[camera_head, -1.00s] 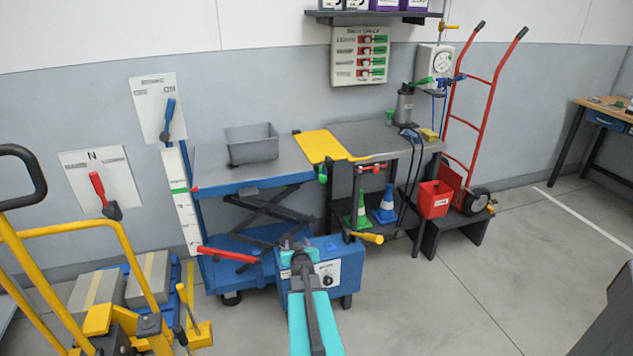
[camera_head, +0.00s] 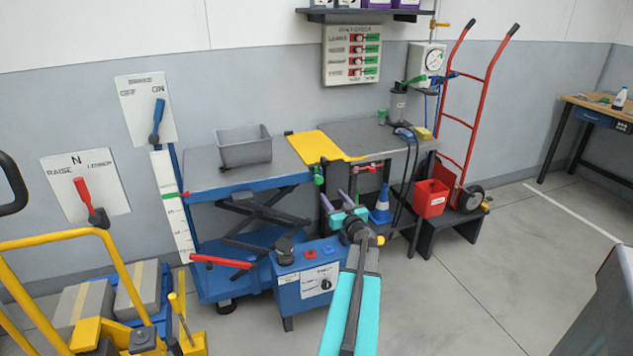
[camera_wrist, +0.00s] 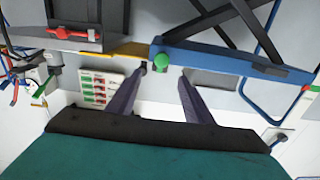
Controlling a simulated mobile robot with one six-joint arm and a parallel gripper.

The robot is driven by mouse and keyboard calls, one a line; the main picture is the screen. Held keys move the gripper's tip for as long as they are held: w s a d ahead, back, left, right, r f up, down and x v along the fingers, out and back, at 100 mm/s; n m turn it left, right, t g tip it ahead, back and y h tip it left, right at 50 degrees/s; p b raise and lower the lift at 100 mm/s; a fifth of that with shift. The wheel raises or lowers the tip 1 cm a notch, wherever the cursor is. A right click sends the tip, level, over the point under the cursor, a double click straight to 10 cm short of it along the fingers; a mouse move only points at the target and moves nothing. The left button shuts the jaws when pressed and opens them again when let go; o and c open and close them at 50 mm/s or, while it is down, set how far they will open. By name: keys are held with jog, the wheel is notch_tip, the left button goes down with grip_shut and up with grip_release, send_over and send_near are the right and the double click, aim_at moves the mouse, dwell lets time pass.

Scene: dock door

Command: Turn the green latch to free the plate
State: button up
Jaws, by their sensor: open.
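The green latch (camera_head: 319,175) hangs below the front edge of the yellow plate (camera_head: 324,146), by the corner of the blue lift table (camera_head: 245,185). The plate bridges the lift table and the grey bench (camera_head: 365,134). In the wrist view, the latch is a green knob (camera_wrist: 161,60) at the end of the blue beam, beside the plate's thin yellow edge (camera_wrist: 132,49). My gripper (camera_head: 335,198) is open and empty, its purple fingers pointing up just below and right of the latch. In the wrist view, the fingertips (camera_wrist: 163,71) lie either side of the latch's line; the depth gap is unclear.
A red-handled clamp (camera_head: 366,169) is under the bench edge, close right of my gripper. A blue cone (camera_head: 381,207) stands on the lower shelf. A blue control box (camera_head: 305,277) with a red lever (camera_head: 222,261) is below left. Open floor lies right.

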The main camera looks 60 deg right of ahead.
aim_at(320, 180)
jog(key=shift+w, duration=0.25)
jog(key=shift+b+x, duration=0.3)
jog(key=shift+x, duration=6.45)
jog(key=c, duration=1)
